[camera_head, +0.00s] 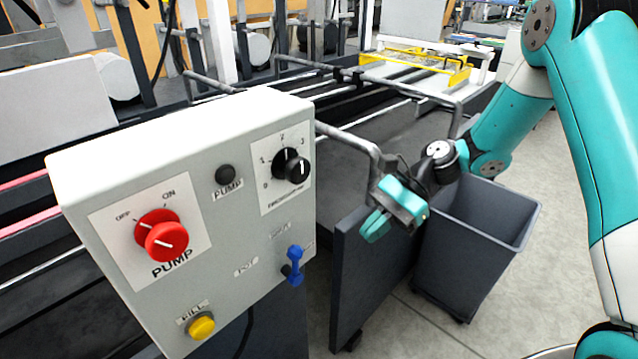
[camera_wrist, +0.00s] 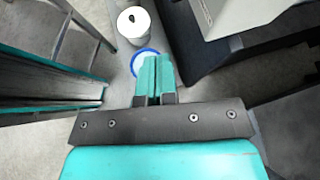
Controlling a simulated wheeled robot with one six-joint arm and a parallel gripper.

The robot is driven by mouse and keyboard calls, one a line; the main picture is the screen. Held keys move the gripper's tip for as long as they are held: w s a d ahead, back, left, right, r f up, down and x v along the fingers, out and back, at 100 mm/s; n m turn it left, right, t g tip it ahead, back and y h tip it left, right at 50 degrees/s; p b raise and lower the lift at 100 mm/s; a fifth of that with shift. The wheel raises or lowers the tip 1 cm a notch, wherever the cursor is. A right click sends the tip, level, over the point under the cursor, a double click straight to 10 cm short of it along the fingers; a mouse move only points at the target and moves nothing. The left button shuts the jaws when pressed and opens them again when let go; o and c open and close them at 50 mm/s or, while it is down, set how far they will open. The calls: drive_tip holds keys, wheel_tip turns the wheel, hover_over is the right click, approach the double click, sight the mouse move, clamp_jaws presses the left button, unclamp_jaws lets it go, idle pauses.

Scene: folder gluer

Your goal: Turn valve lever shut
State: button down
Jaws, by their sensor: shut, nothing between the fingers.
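The blue valve lever (camera_head: 294,266) is on the lower right of the grey control box's front face. Its handle stands roughly upright, with labels around it that are hard to read. My gripper (camera_head: 374,232) is to the right of the box, apart from the lever, with its teal fingers together and empty. In the wrist view my gripper (camera_wrist: 154,80) also shows its fingers closed side by side. I cannot make out the lever in the wrist view.
The control box (camera_head: 120,190) carries a red pump knob (camera_head: 165,238), a black dial (camera_head: 291,166) and a yellow button (camera_head: 201,326). A dark bin (camera_head: 475,240) stands behind my gripper. A dark panel (camera_head: 360,285) is below it. Open floor (camera_head: 540,260) lies at the right.

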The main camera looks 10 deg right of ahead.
wheel_tip(320, 180, up, 3)
drive_tip(key=d+m+y+p, duration=0.1)
drive_tip(key=d+m+p, duration=0.1)
drive_tip(key=m+p, duration=0.15)
drive_tip(key=p, duration=0.4)
approach(295, 266)
wheel_tip(295, 266, down, 3)
drive_tip(key=shift+m+y, duration=0.35)
drive_tip(key=shift+y, duration=0.05)
drive_tip(key=shift+s+a+r+p, duration=0.2)
drive_tip(key=shift+a+p, duration=0.2)
drive_tip(key=shift+a, duration=0.35)
drive_tip(key=shift+s+a+r+p, duration=0.2)
drive_tip(key=shift+a+p, duration=0.2)
drive_tip(key=shift+a, duration=0.3)
drive_tip(key=shift+s+a+r+p, duration=0.1)
drive_tip(key=shift+s+a+p, duration=0.1)
drive_tip(key=shift+a+p, duration=0.4)
drive_tip(key=shift+a, duration=0.15)
drive_tip(key=shift+r, duration=0.1)
